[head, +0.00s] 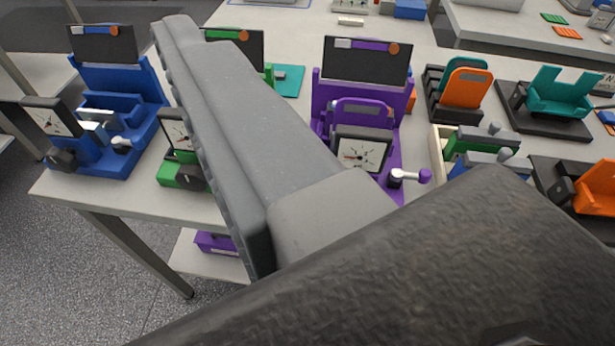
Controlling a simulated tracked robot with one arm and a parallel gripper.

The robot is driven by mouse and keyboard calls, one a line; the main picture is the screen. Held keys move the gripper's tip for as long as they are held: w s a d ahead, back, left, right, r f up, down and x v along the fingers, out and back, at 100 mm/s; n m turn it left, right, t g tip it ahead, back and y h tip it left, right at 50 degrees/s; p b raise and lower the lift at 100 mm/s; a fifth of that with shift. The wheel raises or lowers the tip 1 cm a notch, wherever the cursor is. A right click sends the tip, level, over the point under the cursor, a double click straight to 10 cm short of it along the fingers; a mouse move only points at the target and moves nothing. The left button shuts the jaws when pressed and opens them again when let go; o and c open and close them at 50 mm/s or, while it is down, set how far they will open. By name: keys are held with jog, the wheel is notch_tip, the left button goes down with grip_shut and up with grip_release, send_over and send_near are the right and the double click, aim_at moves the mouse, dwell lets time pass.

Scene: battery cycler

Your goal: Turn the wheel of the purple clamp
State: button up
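The purple clamp (318,100) stands upright on the table, right of centre, with a dark panel at its back, a white-faced dial gauge in front and a small crank with a purple knob (425,176) at its right. No wheel can be made out on it. Its lower front is hidden behind my dark arm part. My gripper (215,105) shows as one long grey finger with a ridged left edge, reaching up and left across the view, left of the purple clamp and in front of the green one. No second finger can be made out, and nothing held is visible.
A blue clamp (145,95) and a mostly covered green clamp (172,170) stand to the left, each with a dark knob. A tray (438,150) of green and blue parts, an orange-and-teal holder (466,88) and a teal cradle (560,95) stand to the right.

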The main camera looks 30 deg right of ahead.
jog(key=d+f+m+g+h+b, duration=0.15)
jog(key=d+f+h+b, duration=0.45)
jog(key=f, duration=1.1)
jog(key=d+f+m+g+h+b, duration=0.15)
jog(key=d+f+h, duration=0.45)
jog(key=f, duration=1.2)
jog(key=shift+t+y, duration=0.5)
jog(key=shift+y, duration=0.1)
jog(key=x, duration=1.4)
jog(key=shift+d+r+b, duration=0.15)
jog(key=shift+d+b, duration=0.15)
jog(key=shift+d, duration=0.2)
jog(key=c, duration=1)
jog(key=shift+o, duration=0.2)
jog(key=shift+d, duration=0.25)
jog(key=shift+a, duration=0.2)
